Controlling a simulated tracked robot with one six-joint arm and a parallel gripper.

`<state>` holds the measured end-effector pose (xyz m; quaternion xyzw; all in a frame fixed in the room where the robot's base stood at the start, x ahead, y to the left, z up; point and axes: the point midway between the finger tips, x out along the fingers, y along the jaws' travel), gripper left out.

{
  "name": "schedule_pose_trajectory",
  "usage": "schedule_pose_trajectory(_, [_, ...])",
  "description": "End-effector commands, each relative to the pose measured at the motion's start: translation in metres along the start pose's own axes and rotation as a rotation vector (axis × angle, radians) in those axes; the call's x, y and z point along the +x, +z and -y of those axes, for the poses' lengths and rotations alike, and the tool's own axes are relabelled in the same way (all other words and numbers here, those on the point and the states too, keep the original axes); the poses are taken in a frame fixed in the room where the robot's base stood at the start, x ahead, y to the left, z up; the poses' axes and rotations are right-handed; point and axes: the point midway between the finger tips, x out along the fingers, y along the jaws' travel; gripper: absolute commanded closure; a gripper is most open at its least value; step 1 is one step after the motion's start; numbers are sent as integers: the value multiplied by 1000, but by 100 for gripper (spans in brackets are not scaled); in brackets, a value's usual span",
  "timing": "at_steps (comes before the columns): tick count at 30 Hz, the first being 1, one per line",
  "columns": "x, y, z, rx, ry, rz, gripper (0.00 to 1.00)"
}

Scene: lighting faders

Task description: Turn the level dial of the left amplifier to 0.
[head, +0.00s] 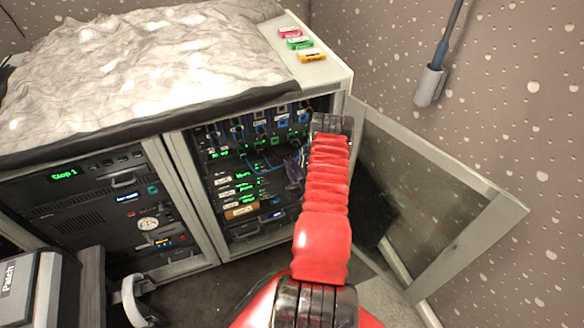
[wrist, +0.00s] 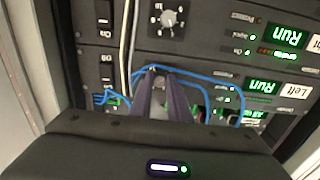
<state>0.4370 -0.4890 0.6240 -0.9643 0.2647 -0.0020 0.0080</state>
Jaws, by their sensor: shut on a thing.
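In the wrist view, which appears upside down, the left amplifier (wrist: 205,75) is a dark panel with a white "Left" label (wrist: 290,90) and a green "Run" display (wrist: 255,85). My gripper (wrist: 160,78) is shut on its level dial (wrist: 160,85), a small grey knob mostly hidden between the two dark fingers. The dial's pointer and scale marks cannot be read. In the head view my red arm reaches to the open rack (head: 240,185) and hides the gripper and the dial.
Another dial (wrist: 168,18) with white marks sits on the neighbouring right amplifier. Blue cables (wrist: 200,75) loop close around the fingers, and pale cables (wrist: 127,40) run beside them. In the head view an open rack door (head: 440,190) stands right of my arm.

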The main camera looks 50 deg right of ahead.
Motion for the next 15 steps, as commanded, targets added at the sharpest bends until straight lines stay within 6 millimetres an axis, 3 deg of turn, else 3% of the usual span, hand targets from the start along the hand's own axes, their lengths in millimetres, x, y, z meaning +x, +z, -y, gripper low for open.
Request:
schedule_pose_trajectory(11, [0, 0, 0, -32, 0, 0, 100])
schedule_pose_trajectory(12, [0, 0, 0, -32, 0, 0, 81])
schedule_pose_trajectory(15, [0, 0, 0, -32, 0, 0, 74])
